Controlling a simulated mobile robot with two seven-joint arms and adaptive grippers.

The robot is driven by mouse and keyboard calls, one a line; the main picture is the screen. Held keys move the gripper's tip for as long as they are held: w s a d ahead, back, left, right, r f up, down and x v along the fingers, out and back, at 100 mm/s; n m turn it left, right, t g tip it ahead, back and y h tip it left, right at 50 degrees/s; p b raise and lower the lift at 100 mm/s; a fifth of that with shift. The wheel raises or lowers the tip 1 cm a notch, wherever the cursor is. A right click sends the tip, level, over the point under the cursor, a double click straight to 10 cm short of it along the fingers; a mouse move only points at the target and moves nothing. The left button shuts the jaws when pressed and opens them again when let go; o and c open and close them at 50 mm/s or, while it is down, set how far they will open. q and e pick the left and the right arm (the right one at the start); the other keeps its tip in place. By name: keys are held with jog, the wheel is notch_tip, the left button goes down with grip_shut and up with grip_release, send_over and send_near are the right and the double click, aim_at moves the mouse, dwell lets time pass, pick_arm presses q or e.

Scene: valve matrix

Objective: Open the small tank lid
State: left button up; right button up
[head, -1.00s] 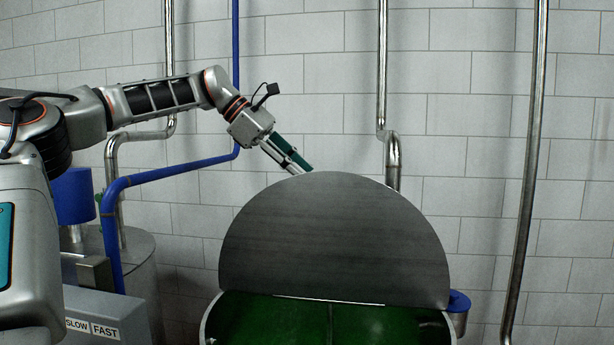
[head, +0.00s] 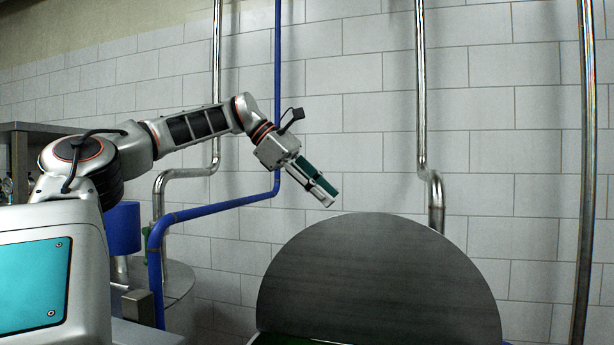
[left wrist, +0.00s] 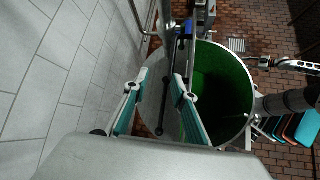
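The tank lid (head: 375,285) is a large grey rounded plate that stands raised, nearly upright, in the head view. Its lower edge is cut off there. My left gripper (head: 328,198) is just left of and above the lid's top edge, pointing down to the right, and looks apart from it. In the left wrist view, my left gripper (left wrist: 162,85) has its two fingers spread, with no object clearly held. The round tank (left wrist: 247,125) with a green inside shows beyond the fingers.
A blue pipe (head: 277,110) runs down the wall behind my left arm. Metal pipes stand behind the lid (head: 421,90) and at the right (head: 587,170). A second metal tank (head: 180,283) is at lower left. The tiled wall is close behind.

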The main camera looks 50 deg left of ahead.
pick_arm(q)
jog(key=v, duration=0.6)
jog(key=shift+s+a+r, duration=0.15)
jog(key=shift+s+r, duration=0.05)
jog(key=shift+r, duration=0.05)
dwell(0.3)
